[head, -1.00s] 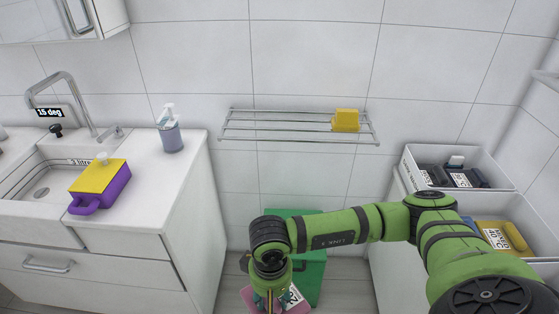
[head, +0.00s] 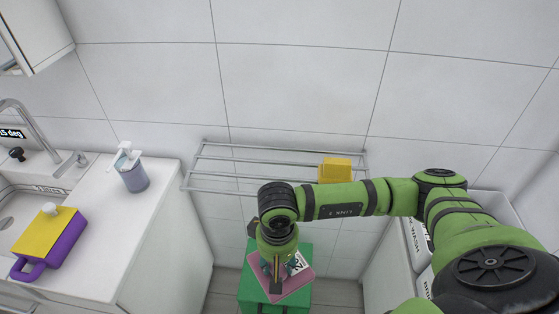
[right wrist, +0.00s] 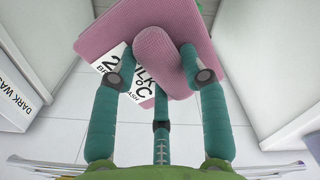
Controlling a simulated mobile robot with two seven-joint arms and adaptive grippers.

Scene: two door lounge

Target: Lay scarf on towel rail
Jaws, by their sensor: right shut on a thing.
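A folded pink cloth (head: 302,272), which I take as the scarf, hangs in my right gripper (head: 274,279), below and in front of the towel rail. In the right wrist view, the gripper (right wrist: 162,85) has its teal fingers shut on a bunched part of the pink cloth (right wrist: 203,28). A white label with black print shows on it. The towel rail (head: 228,159) is a set of thin metal bars on the tiled wall. My forearm crosses in front of its right part. My left gripper is not in view.
A yellow block (head: 337,168) sits on the rail's right end. A green box-like thing (head: 253,290) stands below the scarf. At left, a white counter (head: 130,225) holds a soap dispenser (head: 133,172) and a purple and yellow container (head: 62,240). The rail's left part is bare.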

